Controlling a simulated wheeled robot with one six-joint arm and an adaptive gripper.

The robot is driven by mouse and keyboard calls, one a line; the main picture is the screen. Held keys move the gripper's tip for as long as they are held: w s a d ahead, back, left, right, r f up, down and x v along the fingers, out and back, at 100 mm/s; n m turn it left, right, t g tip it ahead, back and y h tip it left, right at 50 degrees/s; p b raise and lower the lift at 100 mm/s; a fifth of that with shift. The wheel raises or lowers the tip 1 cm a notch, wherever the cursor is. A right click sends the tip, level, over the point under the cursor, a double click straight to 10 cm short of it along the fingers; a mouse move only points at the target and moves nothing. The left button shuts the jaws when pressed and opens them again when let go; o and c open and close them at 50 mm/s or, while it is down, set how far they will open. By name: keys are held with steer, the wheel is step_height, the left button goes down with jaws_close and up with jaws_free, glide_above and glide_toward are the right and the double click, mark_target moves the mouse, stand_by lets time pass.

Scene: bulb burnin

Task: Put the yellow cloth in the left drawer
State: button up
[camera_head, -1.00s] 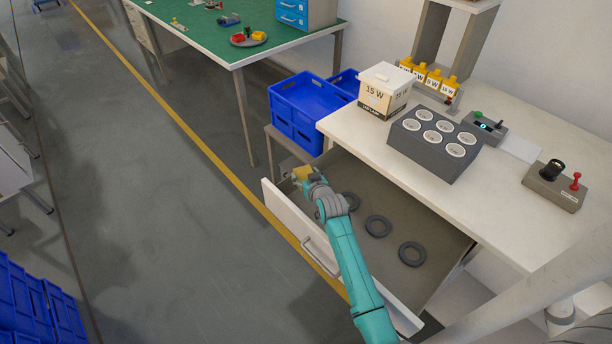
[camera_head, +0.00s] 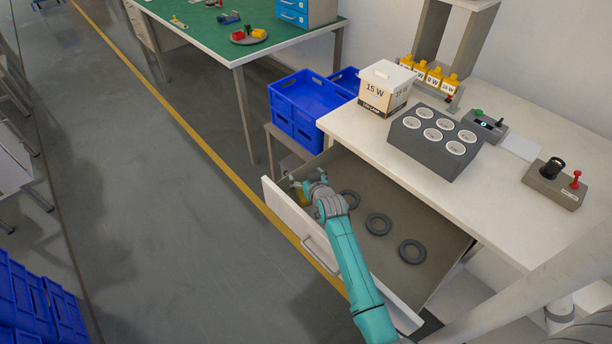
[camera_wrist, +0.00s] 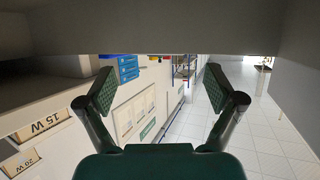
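The yellow cloth (camera_head: 301,198) is in the far left end of the open drawer (camera_head: 335,257), just behind its white front panel. Only a small patch of it shows; my gripper hides part of it. My gripper (camera_head: 302,184) is just above the cloth, inside the drawer's left end. In the wrist view, my gripper (camera_wrist: 160,90) has its two fingers wide apart with nothing between them. The cloth does not show in the wrist view.
Several dark grey rings (camera_head: 378,224) lie along the drawer floor to the right of my gripper. The white bench (camera_head: 345,126) above carries a 15 W box (camera_head: 385,88) and a grey socket block (camera_head: 434,141). Blue crates (camera_head: 308,97) stand beyond the drawer's far end.

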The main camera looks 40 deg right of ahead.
steer(key=shift+r, duration=0.1)
steer(key=r+v, duration=0.1)
steer(key=v, duration=0.7)
steer(key=shift+w, duration=0.2)
steer(key=shift+d, duration=0.1)
stand_by(0.4)
